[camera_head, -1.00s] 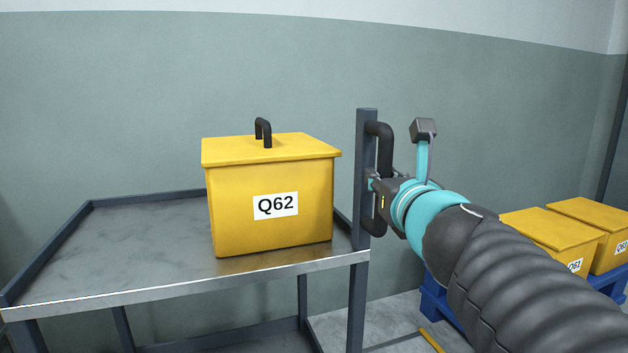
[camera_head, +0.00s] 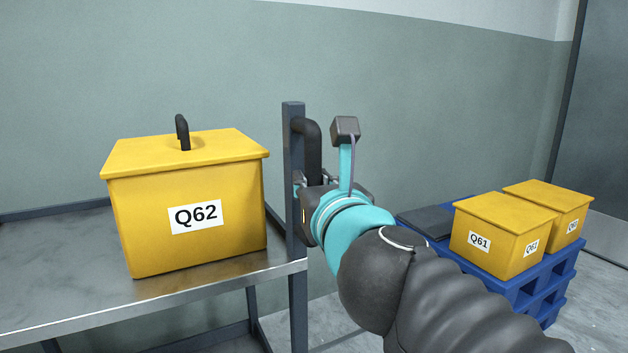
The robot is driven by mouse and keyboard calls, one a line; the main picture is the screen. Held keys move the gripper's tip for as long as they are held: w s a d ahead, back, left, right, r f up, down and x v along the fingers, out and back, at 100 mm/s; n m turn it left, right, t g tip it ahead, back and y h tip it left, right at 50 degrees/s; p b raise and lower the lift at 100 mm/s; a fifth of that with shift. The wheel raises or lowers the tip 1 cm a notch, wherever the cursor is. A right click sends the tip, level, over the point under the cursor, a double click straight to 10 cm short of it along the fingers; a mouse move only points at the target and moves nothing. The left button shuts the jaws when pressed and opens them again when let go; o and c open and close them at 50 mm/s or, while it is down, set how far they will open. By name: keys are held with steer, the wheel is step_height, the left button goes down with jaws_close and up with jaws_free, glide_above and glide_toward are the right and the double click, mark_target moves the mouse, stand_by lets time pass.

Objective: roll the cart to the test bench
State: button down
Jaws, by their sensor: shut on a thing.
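The cart is a grey metal table (camera_head: 70,275) on dark legs, at the left of the head view. A black bar handle (camera_head: 314,145) stands on its right corner post (camera_head: 293,240). My gripper (camera_head: 303,186) is shut on this upright handle, beside the post. My wrist hides the handle's lower part, and the fingertips are only partly seen. A yellow lidded box labelled Q62 (camera_head: 190,245) with a black lid grip sits upright on the cart top, near the handle. No test bench can be made out.
At the right, a blue pallet stack (camera_head: 560,268) on the floor bears a Q61 yellow box (camera_head: 490,225), another yellow box (camera_head: 560,200) behind it and a dark flat slab (camera_head: 428,222). A green-grey wall (camera_head: 400,100) stands behind. A large dark panel (camera_head: 600,120) is at far right.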

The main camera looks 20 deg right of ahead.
steer(key=shift+a+r, duration=0.1)
steer(key=shift+a, duration=0.1)
steer(key=c, duration=1)
jaws_free()
steer(key=shift+a+y, duration=0.2)
steer(key=shift+y, duration=0.1)
steer(key=shift+d, duration=0.15)
steer(key=shift+s, duration=0.1)
steer(key=shift+s+a, duration=0.15)
steer(key=shift+s, duration=1.7)
steer(key=shift+s+a, duration=0.1)
steer(key=shift+s, duration=1.75)
